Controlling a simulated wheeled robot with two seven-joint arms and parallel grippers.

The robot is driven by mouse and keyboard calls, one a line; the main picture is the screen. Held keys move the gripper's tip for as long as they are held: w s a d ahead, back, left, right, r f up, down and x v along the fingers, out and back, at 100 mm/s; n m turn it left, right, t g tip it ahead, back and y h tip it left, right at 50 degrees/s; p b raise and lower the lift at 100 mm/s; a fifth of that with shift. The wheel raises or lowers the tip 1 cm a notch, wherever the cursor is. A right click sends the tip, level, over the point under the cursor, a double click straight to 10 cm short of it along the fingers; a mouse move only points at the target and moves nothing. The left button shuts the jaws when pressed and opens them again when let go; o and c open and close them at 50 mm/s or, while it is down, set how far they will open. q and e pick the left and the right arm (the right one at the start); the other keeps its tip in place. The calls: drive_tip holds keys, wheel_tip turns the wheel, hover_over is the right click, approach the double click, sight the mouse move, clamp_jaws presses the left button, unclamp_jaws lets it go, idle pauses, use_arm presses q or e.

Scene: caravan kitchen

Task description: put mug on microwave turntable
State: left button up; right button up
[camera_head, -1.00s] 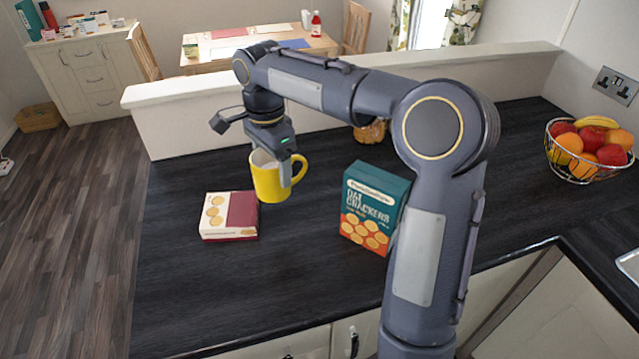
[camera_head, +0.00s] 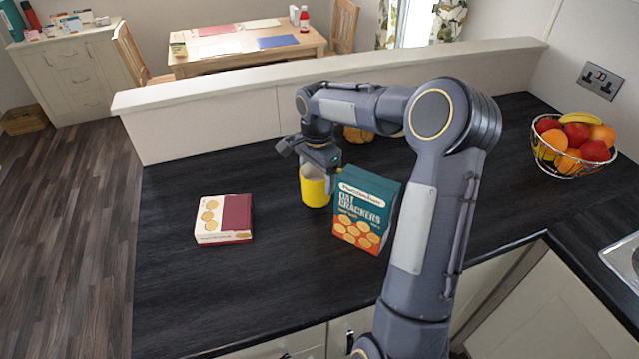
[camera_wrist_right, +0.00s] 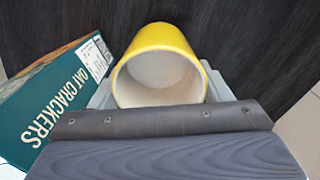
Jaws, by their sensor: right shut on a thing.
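A yellow mug (camera_head: 314,188) with a pale inside is at my right gripper, above or on the dark counter just left of the oat crackers box. My right gripper (camera_head: 325,180) is shut on the mug from above. In the right wrist view the mug (camera_wrist_right: 165,62) shows its open mouth towards the camera, and its handle is hidden. I cannot tell whether its base touches the counter. No microwave or turntable shows in these views. My left gripper is not in view.
The oat crackers box (camera_head: 366,212) stands close right of the mug. A flat cracker box (camera_head: 223,219) lies to the left. A fruit basket (camera_head: 574,146) stands far right. A jar (camera_head: 358,134) is partly hidden behind my arm. The front counter is clear.

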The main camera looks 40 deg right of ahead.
drive_tip(key=shift+d+f, duration=0.15)
drive_tip(key=shift+f, duration=0.75)
drive_tip(key=shift+d+f, duration=0.15)
drive_tip(key=shift+f, duration=0.75)
drive_tip(key=shift+f, duration=0.2)
drive_tip(key=o, duration=1.3)
drive_tip(key=shift+s, duration=0.1)
